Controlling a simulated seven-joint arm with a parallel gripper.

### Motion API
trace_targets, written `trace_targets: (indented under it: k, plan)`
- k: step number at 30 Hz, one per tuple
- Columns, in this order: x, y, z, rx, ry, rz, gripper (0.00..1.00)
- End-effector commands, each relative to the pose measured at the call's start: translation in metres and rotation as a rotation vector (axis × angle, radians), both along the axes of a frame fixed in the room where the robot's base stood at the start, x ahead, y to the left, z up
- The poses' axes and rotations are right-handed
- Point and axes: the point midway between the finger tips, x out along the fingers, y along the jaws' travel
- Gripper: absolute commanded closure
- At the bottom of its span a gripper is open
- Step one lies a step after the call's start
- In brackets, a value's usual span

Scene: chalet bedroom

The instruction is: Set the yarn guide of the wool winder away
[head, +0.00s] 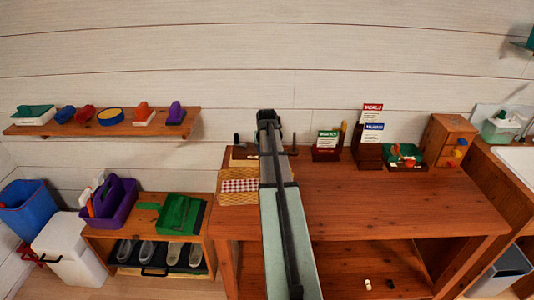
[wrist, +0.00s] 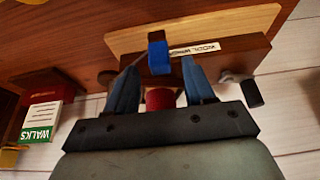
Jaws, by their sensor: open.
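The wool winder is a dark wooden base (wrist: 230,58) with a label, in front of a pale board (wrist: 255,28) in the wrist view. A small blue piece on a dark stub (wrist: 158,58), perhaps the yarn guide, stands out from the base. A red cylinder (wrist: 160,97) shows behind it, partly hidden by my gripper. A black handle on a grey rod (wrist: 252,92) is at the right. My gripper (wrist: 160,68) is open, its fingers either side of the blue piece with gaps. In the head view my gripper (head: 268,118) hides most of the winder.
On the wooden table (head: 400,205) are a checked-cloth basket (head: 240,186), card stands (head: 327,145), a taller sign stand (head: 370,150), a tray with green and red items (head: 404,157) and a small drawer cabinet (head: 447,138). The table's front right is clear.

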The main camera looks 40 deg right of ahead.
Motion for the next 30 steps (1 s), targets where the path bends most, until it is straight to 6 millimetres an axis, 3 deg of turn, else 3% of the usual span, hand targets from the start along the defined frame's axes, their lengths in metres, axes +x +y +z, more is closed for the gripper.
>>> trace_targets:
  k: [6, 18, 30]
  plan:
    - [0.005, -0.005, -0.018, 0.0, 0.0, 0.0, 0.47]
    - [0.006, -0.006, -0.022, 0.0, 0.0, 0.0, 0.47]
    - [0.006, -0.006, -0.022, 0.0, 0.0, 0.0, 0.84]
